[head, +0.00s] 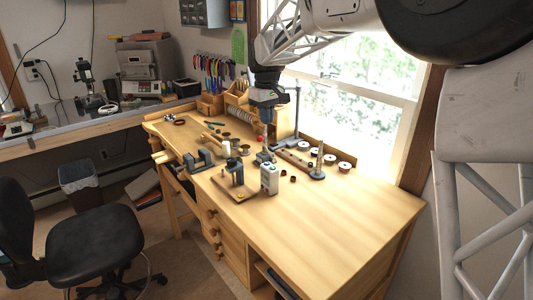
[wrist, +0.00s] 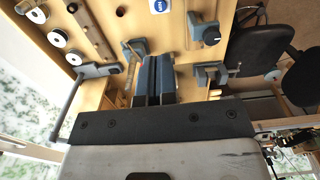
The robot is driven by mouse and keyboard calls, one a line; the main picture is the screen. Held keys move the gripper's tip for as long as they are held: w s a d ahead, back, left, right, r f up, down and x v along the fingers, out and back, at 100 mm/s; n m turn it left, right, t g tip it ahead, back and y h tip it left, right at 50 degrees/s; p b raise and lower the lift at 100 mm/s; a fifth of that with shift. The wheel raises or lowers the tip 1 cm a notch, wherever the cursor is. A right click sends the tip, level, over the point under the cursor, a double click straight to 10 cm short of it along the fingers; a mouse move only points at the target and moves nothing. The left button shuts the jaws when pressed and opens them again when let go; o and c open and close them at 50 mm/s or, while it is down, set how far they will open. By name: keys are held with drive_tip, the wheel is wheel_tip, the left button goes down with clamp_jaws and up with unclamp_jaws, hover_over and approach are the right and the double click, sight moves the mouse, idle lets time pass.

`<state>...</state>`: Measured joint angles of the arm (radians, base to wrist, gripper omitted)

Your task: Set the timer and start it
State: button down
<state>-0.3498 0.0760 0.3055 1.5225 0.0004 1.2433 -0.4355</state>
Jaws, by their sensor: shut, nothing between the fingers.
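A pale upright box (head: 270,180) stands on the middle of the workbench in the head view; it may be the timer, but its face is too small to read. A pale top with a blue oval, perhaps the same box, shows at the upper edge of the wrist view (wrist: 160,5). My gripper (head: 265,122) hangs above the bench, behind and higher than the box, apart from it. In the wrist view my gripper's fingers (wrist: 154,62) are together and empty. A grey device with a black knob (wrist: 211,35) lies to their right.
A grey vise (head: 198,160) and a black-topped tool on a wooden base (head: 234,180) stand left of the box. A rod stand (head: 297,115) and several spools (head: 329,159) line the window side. The workbench's near right part (head: 335,220) is clear.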

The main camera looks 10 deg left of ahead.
sight(267, 163)
wheel_tip(267, 163, down, 14)
idle(1.1)
drive_tip(key=shift+f, duration=0.35)
drive_tip(key=shift+s+f, duration=0.2)
drive_tip(key=shift+f, duration=0.7)
wheel_tip(267, 163, up, 16)
drive_tip(key=shift+w, duration=0.25)
